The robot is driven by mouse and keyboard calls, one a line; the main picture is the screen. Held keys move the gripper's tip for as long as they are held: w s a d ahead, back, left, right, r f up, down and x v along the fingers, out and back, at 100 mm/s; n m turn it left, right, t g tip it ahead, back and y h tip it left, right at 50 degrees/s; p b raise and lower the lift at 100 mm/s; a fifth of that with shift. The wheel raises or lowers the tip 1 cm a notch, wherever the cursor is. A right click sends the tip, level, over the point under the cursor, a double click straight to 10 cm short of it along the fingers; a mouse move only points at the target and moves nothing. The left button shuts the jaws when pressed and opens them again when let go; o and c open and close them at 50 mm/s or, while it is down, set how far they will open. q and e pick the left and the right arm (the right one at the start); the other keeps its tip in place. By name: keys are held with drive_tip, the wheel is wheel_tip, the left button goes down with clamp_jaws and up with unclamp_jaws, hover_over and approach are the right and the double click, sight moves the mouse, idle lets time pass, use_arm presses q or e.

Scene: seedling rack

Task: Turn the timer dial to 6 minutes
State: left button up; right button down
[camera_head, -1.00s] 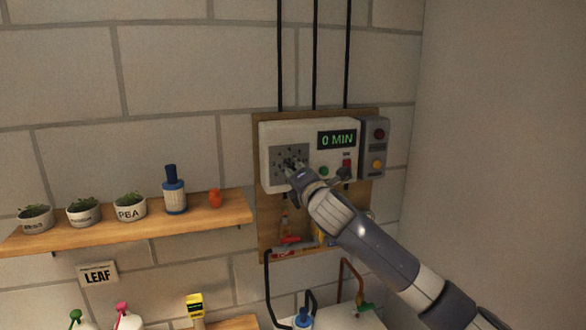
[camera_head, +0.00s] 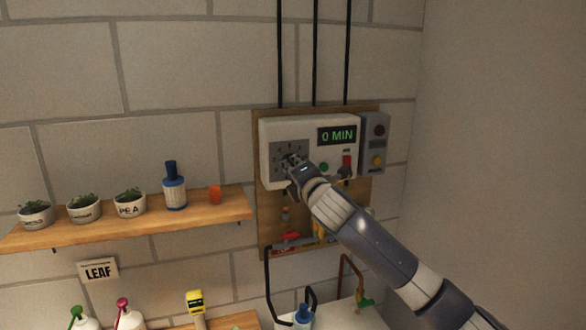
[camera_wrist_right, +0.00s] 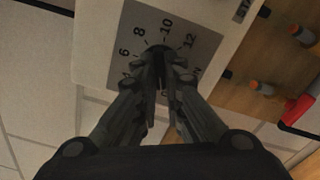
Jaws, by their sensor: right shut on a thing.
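The timer box (camera_head: 338,163) is white and fixed to a wooden board on the wall. Its green display (camera_head: 337,136) reads 0 MIN. The grey dial plate (camera_head: 279,150) is on its left side, and in the right wrist view the plate (camera_wrist_right: 203,40) shows numbers including 6, 8, 10 and 12. My right gripper (camera_head: 292,164) is at the dial plate; in the right wrist view its fingers (camera_wrist_right: 165,75) are shut on the dark dial knob (camera_wrist_right: 158,50), which they mostly hide. The knob's pointer cannot be made out. My left gripper is not in view.
A green button (camera_head: 324,167) and a red switch (camera_head: 347,162) sit right of the dial. A grey box (camera_head: 377,143) with red and orange buttons adjoins. A wooden shelf (camera_head: 130,226) with pots and a blue-capped bottle is at left.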

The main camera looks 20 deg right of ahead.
drive_tip(key=m+b, duration=0.1)
drive_tip(key=m, duration=1.6)
drive_tip(key=shift+r+b, duration=0.2)
drive_tip(key=shift+b, duration=0.2)
drive_tip(key=m, duration=0.5)
drive_tip(key=shift+d, duration=0.2)
drive_tip(key=shift+m, duration=0.3)
drive_tip(key=c, duration=1.7)
unclamp_jaws()
drive_tip(key=shift+r, duration=0.1)
